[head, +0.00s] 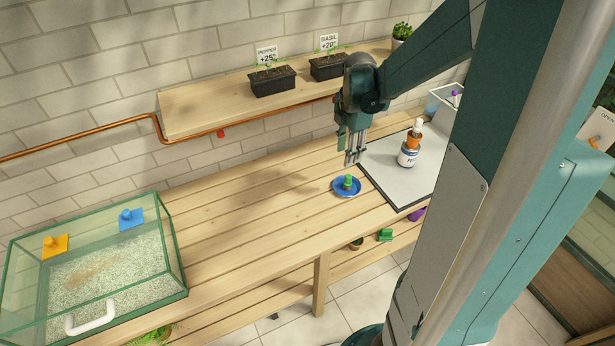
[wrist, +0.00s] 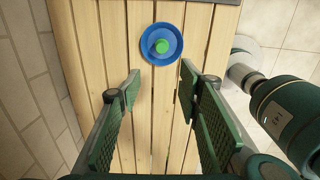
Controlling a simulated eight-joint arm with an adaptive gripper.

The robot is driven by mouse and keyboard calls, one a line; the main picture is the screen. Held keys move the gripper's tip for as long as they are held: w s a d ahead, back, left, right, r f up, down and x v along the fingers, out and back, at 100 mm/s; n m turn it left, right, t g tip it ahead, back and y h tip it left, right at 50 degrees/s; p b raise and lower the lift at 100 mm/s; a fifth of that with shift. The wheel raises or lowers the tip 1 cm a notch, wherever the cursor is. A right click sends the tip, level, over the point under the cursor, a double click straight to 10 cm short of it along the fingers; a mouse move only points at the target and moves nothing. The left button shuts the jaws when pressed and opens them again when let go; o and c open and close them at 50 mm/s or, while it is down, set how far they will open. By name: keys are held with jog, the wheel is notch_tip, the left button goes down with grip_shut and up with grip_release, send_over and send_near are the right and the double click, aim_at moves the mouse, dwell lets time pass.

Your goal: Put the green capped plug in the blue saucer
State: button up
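The green capped plug (head: 348,181) stands in the blue saucer (head: 340,191) on the wooden bench, left of the grey mat. In the wrist view the plug (wrist: 162,46) shows from above, inside the rim of the saucer (wrist: 147,35). My gripper (head: 351,160) is above the bench, just over and behind the saucer in the head view, apart from the plug. In the wrist view its two green fingers (wrist: 158,88) are spread wide with only bare planks between them.
A grey mat (head: 385,163) with a white jar (head: 407,157) lies to the right. A glass tank (head: 180,262) of gravel with orange and blue pieces stands at the left. A shelf with planters (head: 272,84) and a copper pipe run behind. The middle of the bench is clear.

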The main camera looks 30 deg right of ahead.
jog(key=s+a+r+m+t, duration=0.2)
jog(key=s+a+r+m, duration=0.3)
jog(key=a, duration=0.3)
jog(key=s+a+r+m+t, duration=0.2)
jog(key=s+a+r+m, duration=0.2)
jog(key=s+a+m, duration=0.2)
jog(key=s+a+r+m+t, duration=0.2)
jog(key=s+a+r+m, duration=0.3)
jog(key=a, duration=0.5)
jog(key=shift+s+r+m+t, duration=0.3)
jog(key=shift+s+m, duration=0.1)
jog(key=shift+m, duration=0.7)
